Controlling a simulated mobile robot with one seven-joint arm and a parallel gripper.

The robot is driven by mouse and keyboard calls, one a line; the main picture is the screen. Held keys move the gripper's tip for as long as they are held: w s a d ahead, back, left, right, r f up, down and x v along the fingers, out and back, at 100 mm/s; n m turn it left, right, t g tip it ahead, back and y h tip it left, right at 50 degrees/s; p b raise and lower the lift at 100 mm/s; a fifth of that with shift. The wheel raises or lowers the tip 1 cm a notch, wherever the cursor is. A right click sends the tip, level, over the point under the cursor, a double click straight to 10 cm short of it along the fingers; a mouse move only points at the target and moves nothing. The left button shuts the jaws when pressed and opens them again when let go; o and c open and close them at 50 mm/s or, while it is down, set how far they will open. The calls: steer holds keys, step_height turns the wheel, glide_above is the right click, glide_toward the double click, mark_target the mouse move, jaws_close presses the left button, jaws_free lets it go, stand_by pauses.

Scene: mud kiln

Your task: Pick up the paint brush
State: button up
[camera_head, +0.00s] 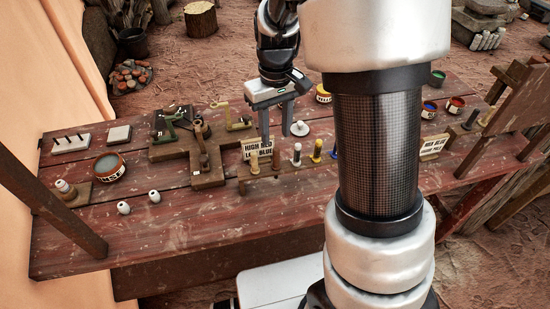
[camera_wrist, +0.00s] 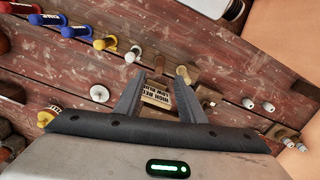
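I cannot make out a paint brush for certain in either view. My gripper (camera_head: 276,132) hangs above the middle of the table, pointing down, with its two fingers apart and nothing visible between them. In the wrist view, my gripper (camera_wrist: 160,76) is open over a small sign reading "HIGH RED LOW BLUE" (camera_wrist: 157,97). The sign also shows in the head view (camera_head: 257,149), by a wooden strip with upright pegs. My arm hides part of the table's right half in the head view.
The red plank table (camera_head: 190,228) has clear room at its front left. A white-tipped peg (camera_head: 297,154) and coloured pegs stand near the sign. A wooden fixture (camera_head: 207,170) is left of it. Paint pots include a blue one (camera_head: 429,110) and a red one (camera_head: 456,105).

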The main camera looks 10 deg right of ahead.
mark_target(276, 149)
step_height(276, 149, down, 8)
steer(key=shift+d+b, duration=0.1)
steer(key=shift+b, duration=0.25)
jaws_close()
